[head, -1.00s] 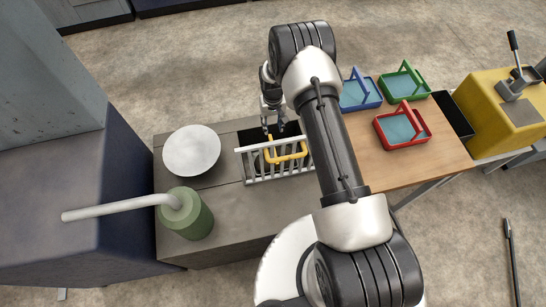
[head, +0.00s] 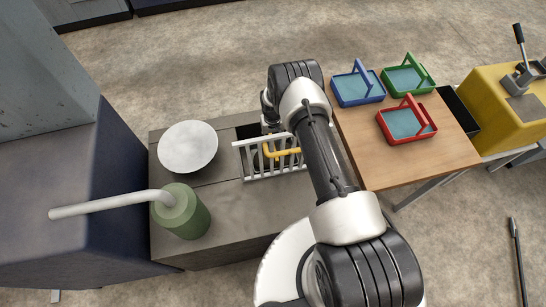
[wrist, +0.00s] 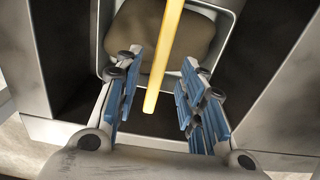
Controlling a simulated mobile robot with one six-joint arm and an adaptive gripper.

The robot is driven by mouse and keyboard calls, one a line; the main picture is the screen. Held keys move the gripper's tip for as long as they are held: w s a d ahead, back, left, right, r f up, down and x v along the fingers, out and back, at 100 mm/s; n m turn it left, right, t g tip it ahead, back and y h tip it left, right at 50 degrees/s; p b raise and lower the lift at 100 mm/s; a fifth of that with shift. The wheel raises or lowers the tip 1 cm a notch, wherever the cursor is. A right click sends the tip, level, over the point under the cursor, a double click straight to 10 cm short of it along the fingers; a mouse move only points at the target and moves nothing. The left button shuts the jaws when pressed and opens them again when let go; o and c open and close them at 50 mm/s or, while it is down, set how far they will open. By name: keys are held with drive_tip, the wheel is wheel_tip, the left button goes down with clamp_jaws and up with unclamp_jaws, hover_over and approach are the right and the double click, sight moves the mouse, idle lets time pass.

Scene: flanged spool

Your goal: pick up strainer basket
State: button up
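In the wrist view, the yellow handle (wrist: 164,55) runs between the two blue-padded fingers of my gripper (wrist: 160,85). The fingers are apart, with a visible gap on both sides of the handle. My gripper is mostly hidden behind the arm in the head view. I cannot tell its exact height against the handle.
A white round dish (head: 188,147) and a green canister (head: 182,212) with a pale pipe stand left of the basket. To the right, a wooden table (head: 374,165) bears blue, green and red trays (head: 405,138). A yellow machine (head: 500,105) stands at far right.

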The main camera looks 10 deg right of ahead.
wheel_tip(320, 180, down, 4)
drive_tip(key=shift+f+b, duration=0.15)
drive_tip(key=shift+b, duration=0.65)
drive_tip(key=shift+c, duration=0.2)
clamp_jaws()
